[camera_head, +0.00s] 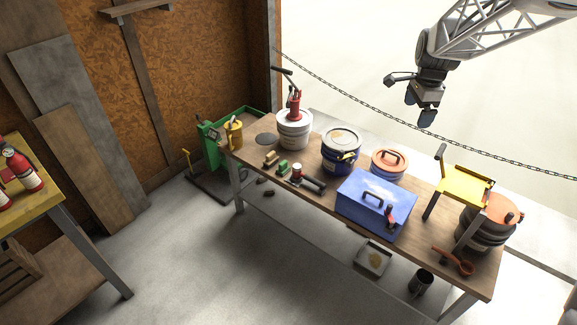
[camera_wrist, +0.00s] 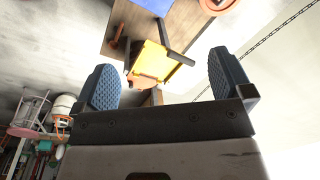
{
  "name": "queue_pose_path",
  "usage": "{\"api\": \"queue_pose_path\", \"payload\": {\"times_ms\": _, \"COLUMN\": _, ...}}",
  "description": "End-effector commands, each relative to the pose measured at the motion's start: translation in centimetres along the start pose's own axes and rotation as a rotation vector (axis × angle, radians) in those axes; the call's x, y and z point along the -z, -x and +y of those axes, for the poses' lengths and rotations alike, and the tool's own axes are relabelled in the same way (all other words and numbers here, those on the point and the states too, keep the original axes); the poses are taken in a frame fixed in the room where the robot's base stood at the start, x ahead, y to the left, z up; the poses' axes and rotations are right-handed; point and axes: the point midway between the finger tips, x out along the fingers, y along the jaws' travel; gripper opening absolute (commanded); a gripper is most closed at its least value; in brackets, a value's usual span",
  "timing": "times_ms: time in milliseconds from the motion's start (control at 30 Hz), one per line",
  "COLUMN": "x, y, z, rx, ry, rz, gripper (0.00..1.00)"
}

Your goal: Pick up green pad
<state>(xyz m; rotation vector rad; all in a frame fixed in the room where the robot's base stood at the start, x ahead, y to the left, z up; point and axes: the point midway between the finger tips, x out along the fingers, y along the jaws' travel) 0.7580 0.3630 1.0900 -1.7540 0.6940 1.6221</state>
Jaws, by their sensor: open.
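A small green pad (camera_head: 283,168) lies on the wooden workbench, near its front edge and left of the middle. It sits between small tan blocks (camera_head: 270,159) and a dark tool with a red-and-white part (camera_head: 297,172). My gripper (camera_head: 419,107) is open and empty, high above the back right of the bench, far from the pad. In the wrist view its two blue ribbed fingers (camera_wrist: 164,82) are spread apart. I cannot make out the pad in the wrist view.
The workbench (camera_head: 322,204) also holds a white bucket with a red pump (camera_head: 293,128), a dark blue bucket (camera_head: 340,152), an orange-lidded bucket (camera_head: 388,163), a blue toolbox (camera_head: 372,205) and a yellow stand (camera_head: 464,183). A chain (camera_head: 370,97) hangs behind. The air around my gripper is clear.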

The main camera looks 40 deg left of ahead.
Motion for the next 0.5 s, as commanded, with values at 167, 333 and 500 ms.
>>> {"api": "queue_pose_path", "payload": {"times_ms": 167, "x": -2.2, "y": -3.1, "z": -4.1, "rx": -0.010, "ry": -0.058, "rz": -0.006, "gripper": 0.98}}
{"api": "queue_pose_path", "payload": {"times_ms": 333, "x": -4.4, "y": -6.0, "z": -7.7, "rx": -0.019, "ry": -0.118, "rz": -0.011, "gripper": 0.98}}
{"api": "queue_pose_path", "payload": {"times_ms": 500, "x": -6.9, "y": -9.2, "z": -11.1, "rx": -0.028, "ry": -0.177, "rz": -0.014, "gripper": 0.98}}
